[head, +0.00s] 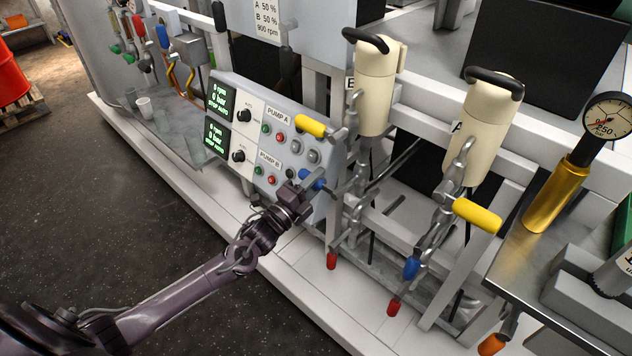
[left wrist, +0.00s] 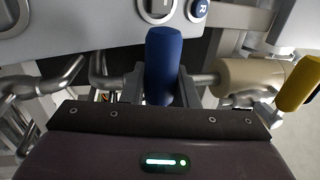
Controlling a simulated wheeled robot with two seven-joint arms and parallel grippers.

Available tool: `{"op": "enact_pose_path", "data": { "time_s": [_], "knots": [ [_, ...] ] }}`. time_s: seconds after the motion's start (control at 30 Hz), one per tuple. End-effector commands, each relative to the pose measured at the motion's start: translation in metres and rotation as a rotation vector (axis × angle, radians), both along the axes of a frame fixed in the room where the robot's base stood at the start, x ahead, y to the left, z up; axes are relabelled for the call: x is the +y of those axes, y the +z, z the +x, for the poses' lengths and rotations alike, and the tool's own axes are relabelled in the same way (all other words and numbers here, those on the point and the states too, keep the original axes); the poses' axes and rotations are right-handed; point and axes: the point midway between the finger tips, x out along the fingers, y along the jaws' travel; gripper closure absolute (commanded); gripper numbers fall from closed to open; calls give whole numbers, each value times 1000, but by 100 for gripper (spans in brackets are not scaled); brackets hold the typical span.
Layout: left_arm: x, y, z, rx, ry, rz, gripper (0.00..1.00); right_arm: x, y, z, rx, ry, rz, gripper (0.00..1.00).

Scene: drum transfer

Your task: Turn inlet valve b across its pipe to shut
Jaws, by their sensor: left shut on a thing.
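The blue valve handle (head: 312,180) on the pipework left of the cream cylinder marked B (head: 376,90) appears to be inlet valve b; no label on the handle itself is readable. It also shows in the left wrist view (left wrist: 163,55), standing up between the fingers. My left gripper (head: 301,190) is shut on this blue handle, beside the lower right of the pump panel. The fingers hide part of the valve body and its pipe, so I cannot tell the handle's exact angle to the pipe. My right gripper is not in view.
A yellow handle (head: 310,127) sits just above the held one. The pump panel (head: 290,155) is close at the left. A red handle (head: 331,261) hangs below. The cylinder marked A (head: 484,130) has its own yellow (head: 477,216) and blue (head: 411,267) handles. Floor at left is clear.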

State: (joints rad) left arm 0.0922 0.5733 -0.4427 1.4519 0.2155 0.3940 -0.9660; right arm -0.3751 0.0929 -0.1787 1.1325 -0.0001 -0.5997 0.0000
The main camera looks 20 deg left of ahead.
Motion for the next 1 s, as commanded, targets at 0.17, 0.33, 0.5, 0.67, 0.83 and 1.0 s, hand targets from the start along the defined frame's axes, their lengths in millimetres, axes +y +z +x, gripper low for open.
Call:
{"op": "enact_pose_path", "data": {
  "time_s": [0.17, 0.33, 0.5, 0.67, 0.83, 1.0],
  "knots": [
    [1, 0, 0, -3, 2, 7, 100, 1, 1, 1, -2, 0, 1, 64],
    [1, 0, 0, -4, 2, 7, 65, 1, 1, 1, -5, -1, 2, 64],
    [0, 0, 0, -3, 1, 4, 53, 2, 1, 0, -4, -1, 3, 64],
    [0, 0, 0, -2, 1, 3, 53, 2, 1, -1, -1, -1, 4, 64],
    [4, -3, -10, 0, 1, 3, 53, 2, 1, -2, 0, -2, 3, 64],
    [14, -9, -37, 1, 0, 5, 53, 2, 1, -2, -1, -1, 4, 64]
  ]
}}
